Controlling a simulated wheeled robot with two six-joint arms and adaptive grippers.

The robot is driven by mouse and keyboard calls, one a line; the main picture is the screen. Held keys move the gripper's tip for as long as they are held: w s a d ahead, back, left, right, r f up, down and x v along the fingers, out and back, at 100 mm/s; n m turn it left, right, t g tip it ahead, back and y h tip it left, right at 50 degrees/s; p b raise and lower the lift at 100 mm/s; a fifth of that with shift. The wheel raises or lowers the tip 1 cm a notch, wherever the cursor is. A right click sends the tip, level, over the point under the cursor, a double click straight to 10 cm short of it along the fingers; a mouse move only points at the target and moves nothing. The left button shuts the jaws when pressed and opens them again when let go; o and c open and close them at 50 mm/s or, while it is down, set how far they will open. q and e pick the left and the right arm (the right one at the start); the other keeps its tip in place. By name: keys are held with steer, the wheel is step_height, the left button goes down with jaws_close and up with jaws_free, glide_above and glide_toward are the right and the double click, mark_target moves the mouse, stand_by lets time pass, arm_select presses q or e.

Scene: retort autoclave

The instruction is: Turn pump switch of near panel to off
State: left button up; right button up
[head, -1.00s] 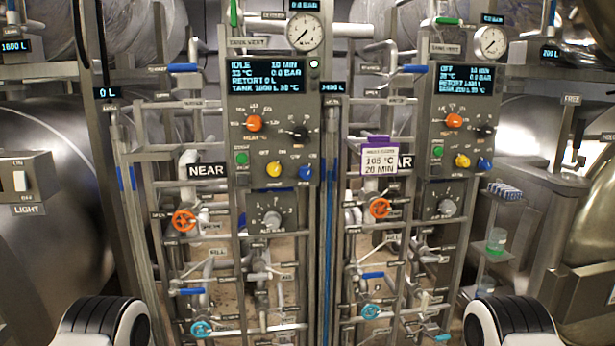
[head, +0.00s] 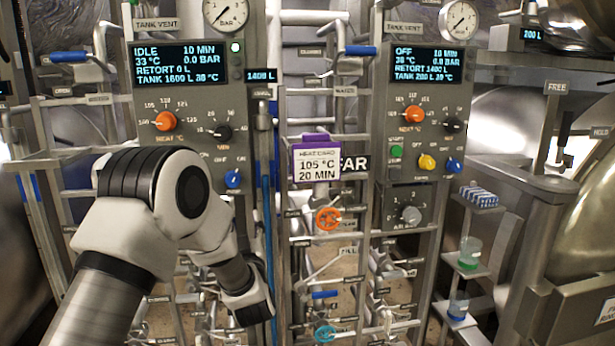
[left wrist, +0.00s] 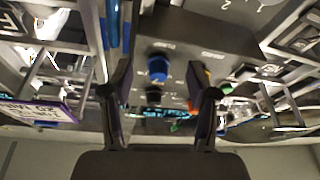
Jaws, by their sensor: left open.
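The near panel (head: 200,92) is at left in the head view, with its screen reading IDLE. Its blue knob (head: 232,178) shows just right of my left arm; its label and setting are too small to read. In the left wrist view a blue knob (left wrist: 157,68) stands out from a grey panel, seen between the fingers of my left gripper (left wrist: 166,80). That gripper is open, with both fingers apart from the knob. In the head view my left arm covers the panel's lower left, and the fingers are hidden. My right gripper is not in view.
The far panel (head: 425,100) with similar knobs stands to the right. A purple-topped heat card (head: 317,160) hangs between the panels. Pipes, valve wheels (head: 328,218) and rails crowd below. A small shelf with a beaker (head: 469,252) is at right.

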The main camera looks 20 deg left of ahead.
mark_target(232, 181)
arm_select(q)
step_height(232, 181, up, 8)
steer(key=a+f+n+y+p, duration=0.1)
steer(key=a+p, duration=0.1)
steer(key=a, duration=0.1)
steer(key=w, duration=0.1)
steer(key=w+a+r+p, duration=0.1)
steer(key=w, duration=0.3)
steer(key=shift+w+a+r, duration=0.15)
steer(key=shift+a, duration=0.2)
steer(key=shift+s+a+r, duration=0.1)
steer(key=shift+s+a, duration=0.15)
steer(key=shift+s, duration=0.2)
steer(key=shift+c, duration=0.7)
jaws_close()
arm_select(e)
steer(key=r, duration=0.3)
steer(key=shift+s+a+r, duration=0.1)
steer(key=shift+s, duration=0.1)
